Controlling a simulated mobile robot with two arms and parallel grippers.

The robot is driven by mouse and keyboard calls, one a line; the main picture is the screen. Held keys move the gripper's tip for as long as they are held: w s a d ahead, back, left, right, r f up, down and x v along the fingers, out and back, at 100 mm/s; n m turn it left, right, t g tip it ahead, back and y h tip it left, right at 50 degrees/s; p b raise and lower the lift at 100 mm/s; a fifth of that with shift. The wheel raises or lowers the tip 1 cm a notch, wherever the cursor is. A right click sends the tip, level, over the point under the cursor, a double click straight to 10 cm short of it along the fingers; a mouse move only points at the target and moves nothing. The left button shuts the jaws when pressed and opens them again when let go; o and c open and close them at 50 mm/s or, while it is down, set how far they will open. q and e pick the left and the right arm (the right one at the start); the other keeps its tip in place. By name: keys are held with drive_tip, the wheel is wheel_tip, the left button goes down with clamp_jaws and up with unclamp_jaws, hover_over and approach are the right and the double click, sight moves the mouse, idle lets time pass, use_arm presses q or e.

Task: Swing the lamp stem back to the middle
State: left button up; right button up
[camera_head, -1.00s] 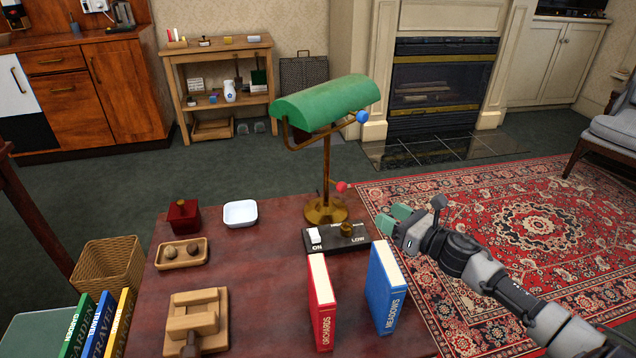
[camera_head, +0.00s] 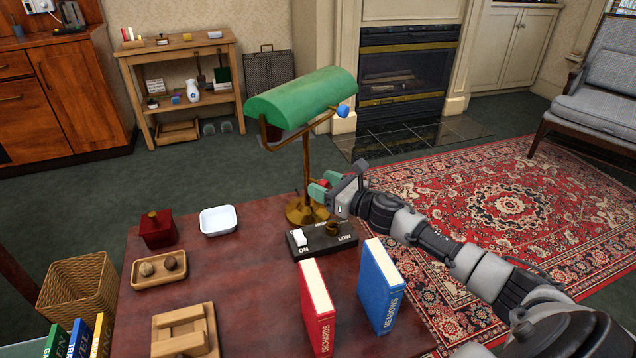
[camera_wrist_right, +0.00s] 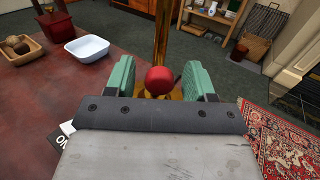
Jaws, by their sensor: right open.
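The desk lamp stands near the table's far right corner, with a green shade (camera_head: 302,97), a brass stem (camera_head: 306,158) and a round brass base (camera_head: 307,211). A blue knob (camera_head: 343,111) is at the shade's right end. A red ball knob (camera_wrist_right: 159,80) on the lower stem sits between the green fingertips of my right gripper (camera_wrist_right: 159,82) in the right wrist view. That gripper is open around the knob, a finger on each side with gaps. In the head view my right gripper (camera_head: 326,190) is beside the stem and partly hides the knob. My left gripper is not in view.
A switch box (camera_head: 322,240) marked ON and LOW lies just in front of the lamp base. Red (camera_head: 317,308) and blue (camera_head: 380,287) books stand upright nearer. A white dish (camera_head: 218,221), red box (camera_head: 158,230) and wooden tray (camera_head: 159,269) are to the left.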

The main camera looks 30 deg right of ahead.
drive_tip(key=shift+x, duration=0.9)
